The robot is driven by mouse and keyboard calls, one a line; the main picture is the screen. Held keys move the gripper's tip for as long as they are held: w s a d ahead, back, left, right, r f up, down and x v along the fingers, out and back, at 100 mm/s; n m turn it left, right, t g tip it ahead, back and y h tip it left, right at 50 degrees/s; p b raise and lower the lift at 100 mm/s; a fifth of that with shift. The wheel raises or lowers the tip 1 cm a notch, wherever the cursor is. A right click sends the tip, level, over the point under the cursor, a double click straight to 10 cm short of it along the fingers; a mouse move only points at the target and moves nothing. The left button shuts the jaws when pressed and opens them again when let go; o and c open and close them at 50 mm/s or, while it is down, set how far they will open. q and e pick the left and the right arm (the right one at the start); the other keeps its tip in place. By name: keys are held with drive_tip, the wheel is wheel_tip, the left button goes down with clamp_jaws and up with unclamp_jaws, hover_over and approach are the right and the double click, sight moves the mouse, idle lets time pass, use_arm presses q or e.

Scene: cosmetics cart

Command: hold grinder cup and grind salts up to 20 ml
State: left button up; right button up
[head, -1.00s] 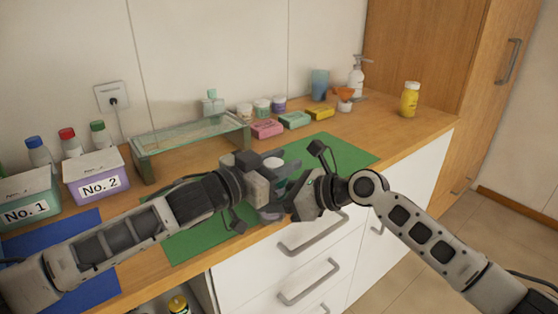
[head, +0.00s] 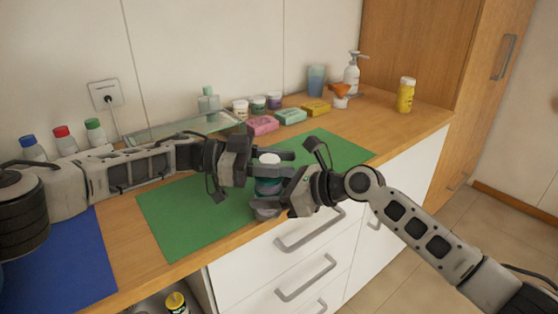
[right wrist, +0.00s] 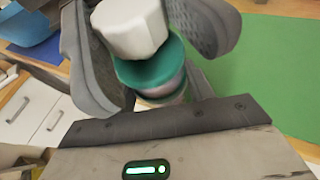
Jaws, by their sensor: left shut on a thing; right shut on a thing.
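The grinder stands upright between my grippers, with a white cap (head: 269,158), a teal body (head: 267,187) and a pale cup at its bottom (head: 266,210). My left gripper (head: 277,163) is shut on the upper part, near the white cap. My right gripper (head: 268,200) is shut on the lower part, from the right. In the right wrist view the white cap (right wrist: 133,25) and a teal ring (right wrist: 150,65) show between my right gripper's fingers (right wrist: 155,60). The salt level is not visible.
A green mat (head: 185,218) lies under the grippers and a blue mat (head: 60,265) at left. Soap bars (head: 291,117), small jars (head: 241,108) and a glass tray (head: 165,130) stand behind. A yellow bottle (head: 406,95) stands at right. The counter's front edge is close.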

use_arm(q)
drive_tip(key=shift+s+m+g, duration=0.1)
drive_tip(key=shift+m+g, duration=0.4)
drive_tip(key=shift+g, duration=0.4)
drive_tip(key=shift+s+f, duration=0.1)
drive_tip(key=o, duration=1)
drive_tip(key=v, duration=0.7)
drive_tip(key=shift+a, duration=0.2)
